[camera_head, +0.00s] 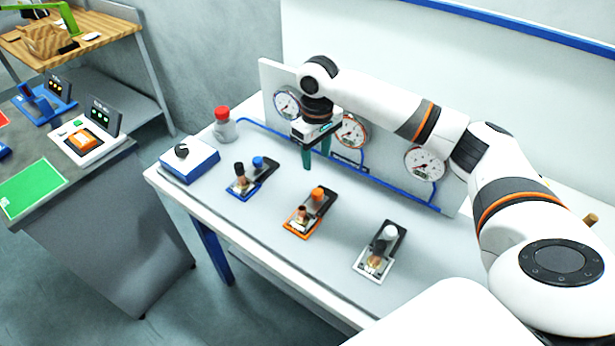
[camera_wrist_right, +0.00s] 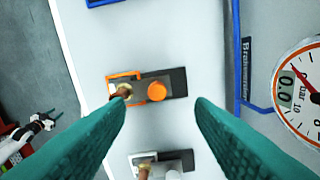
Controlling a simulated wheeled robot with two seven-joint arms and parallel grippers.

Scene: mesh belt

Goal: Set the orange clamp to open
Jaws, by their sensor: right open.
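The orange clamp (camera_head: 297,226) is the middle of three clamps on the white table. It has an orange base frame, a dark plate, a copper-coloured post and an orange knob (camera_head: 318,193). The knob appears to stand upright over the dark plate. My right gripper (camera_head: 316,164) points down above the table, behind and apart from the orange clamp. In the right wrist view its teal fingers (camera_wrist_right: 160,100) are open with nothing between them. The orange clamp (camera_wrist_right: 120,78) lies below and beyond the fingertips there, its knob (camera_wrist_right: 156,91) in plain view. My left gripper does not show.
A blue clamp (camera_head: 238,192) stands left of the orange one, a white clamp (camera_head: 363,264) to its right. A gauge panel (camera_head: 388,165) with blue tubing runs behind. Bare tabletop separates the clamps.

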